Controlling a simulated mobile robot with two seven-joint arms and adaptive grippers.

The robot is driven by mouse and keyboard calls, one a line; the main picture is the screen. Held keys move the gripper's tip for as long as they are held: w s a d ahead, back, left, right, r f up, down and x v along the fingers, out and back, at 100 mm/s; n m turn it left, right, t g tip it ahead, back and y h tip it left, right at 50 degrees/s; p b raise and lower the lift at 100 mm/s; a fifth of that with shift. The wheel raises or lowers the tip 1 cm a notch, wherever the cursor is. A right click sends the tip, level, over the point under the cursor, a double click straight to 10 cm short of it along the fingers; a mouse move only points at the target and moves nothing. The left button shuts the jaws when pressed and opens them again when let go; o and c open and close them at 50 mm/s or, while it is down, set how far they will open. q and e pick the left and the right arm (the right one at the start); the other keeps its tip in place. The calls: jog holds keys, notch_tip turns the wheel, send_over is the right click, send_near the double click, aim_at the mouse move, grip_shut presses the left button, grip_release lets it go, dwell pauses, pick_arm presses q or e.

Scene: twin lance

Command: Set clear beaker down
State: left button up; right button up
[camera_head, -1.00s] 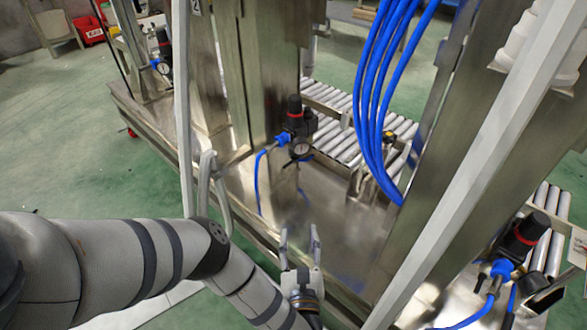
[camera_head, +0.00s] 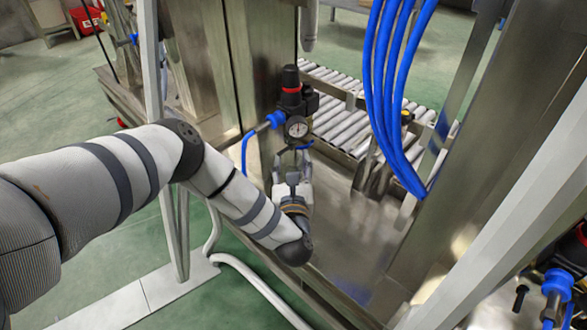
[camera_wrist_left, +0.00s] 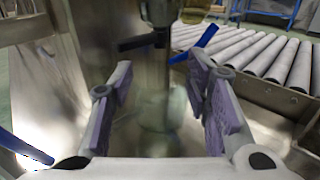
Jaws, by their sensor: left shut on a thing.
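My left gripper (camera_head: 291,165) is in the middle of the head view, low over the steel surface and close in front of the pressure regulator. In the left wrist view its two purple-padded fingers (camera_wrist_left: 160,80) stand apart on either side of a faint, see-through, greenish glassy shape, the clear beaker (camera_wrist_left: 165,108). The gripper is shut on it. The beaker's outline is blurred, and I cannot tell whether its base touches the steel. I cannot make out the beaker in the head view. My right gripper is not in view.
The black regulator with a gauge (camera_head: 297,127) stands right by the gripper. Blue hoses (camera_head: 385,90) hang to the right. A roller conveyor (camera_head: 345,120) lies behind. Steel posts flank the bare steel surface (camera_head: 345,235), which has free room right of the gripper.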

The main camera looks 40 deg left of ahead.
pick_arm(q)
jog(key=shift+w+a+f+b, duration=0.25)
jog(key=shift+w+f, duration=0.05)
jog(key=shift+f, duration=0.15)
jog(key=shift+w+a+f+b, duration=0.2)
jog(key=shift+w+f+b, duration=0.05)
jog(key=shift+f, duration=0.2)
jog(key=shift+r, duration=0.1)
jog(key=o, duration=1.2)
jog(key=shift+f, duration=0.2)
jog(key=shift+c, duration=0.2)
